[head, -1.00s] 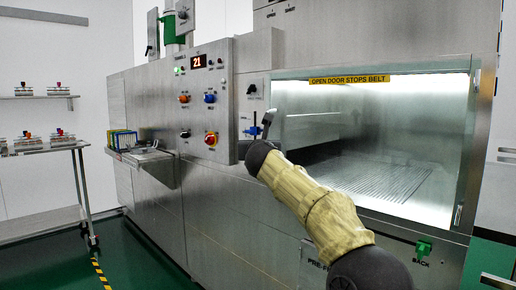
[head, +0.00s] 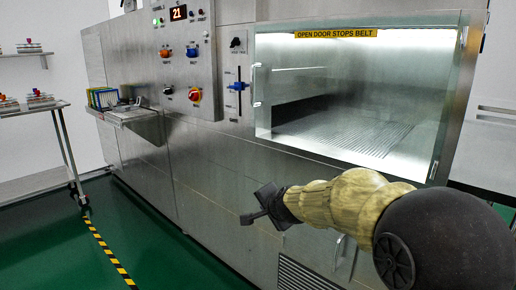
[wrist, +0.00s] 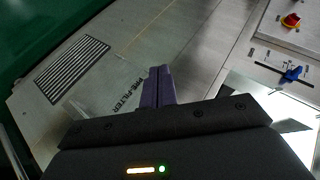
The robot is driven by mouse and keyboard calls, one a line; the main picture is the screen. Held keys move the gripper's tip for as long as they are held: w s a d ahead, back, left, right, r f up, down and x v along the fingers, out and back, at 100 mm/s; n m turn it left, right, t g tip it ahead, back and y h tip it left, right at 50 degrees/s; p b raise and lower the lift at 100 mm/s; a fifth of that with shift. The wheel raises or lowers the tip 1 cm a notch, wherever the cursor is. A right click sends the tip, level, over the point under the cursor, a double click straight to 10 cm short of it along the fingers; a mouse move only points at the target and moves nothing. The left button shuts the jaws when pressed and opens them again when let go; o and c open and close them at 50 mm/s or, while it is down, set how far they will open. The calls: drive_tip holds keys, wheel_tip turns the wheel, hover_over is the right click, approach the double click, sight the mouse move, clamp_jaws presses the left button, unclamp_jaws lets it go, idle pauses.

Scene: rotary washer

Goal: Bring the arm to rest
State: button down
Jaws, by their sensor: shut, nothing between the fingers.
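My gripper (head: 250,217) is in the lower middle of the head view, at the end of my tan-sleeved arm. It hangs in front of the washer's lower steel panel, below the lit window. In the wrist view its fingers (wrist: 158,86) are together with nothing between them. Behind them in that view is the panel marked PRE-FILTER (wrist: 128,95). The gripper appears apart from the washer; the exact gap is hard to judge.
The washer (head: 222,160) fills the middle, with a control panel (head: 183,60), a blue slide lever (head: 238,86) and a glass door (head: 350,95). A shelf with coloured racks (head: 104,99) juts out left. A cart (head: 36,108) stands far left. Green floor (head: 135,215) is open at lower left.

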drive_tip(key=s+d+f+n+g+h, duration=0.1)
drive_tip(key=s+d+f+n+g, duration=0.3)
drive_tip(key=s, duration=0.5)
drive_tip(key=s+d+f+n+g+h+p, duration=0.1)
drive_tip(key=s+d+f+n, duration=0.2)
drive_tip(key=s+d+f, duration=0.35)
drive_tip(key=s+d+f+n+g+h, duration=0.1)
drive_tip(key=s+d+f+n+g, duration=0.3)
drive_tip(key=s, duration=0.7)
wheel_tip(320, 180, up, 37)
drive_tip(key=a+m+p, duration=0.1)
drive_tip(key=p, duration=3.7)
drive_tip(key=shift+a+f+t, duration=0.2)
drive_tip(key=shift+a+t, duration=0.05)
drive_tip(key=shift+t, duration=0.15)
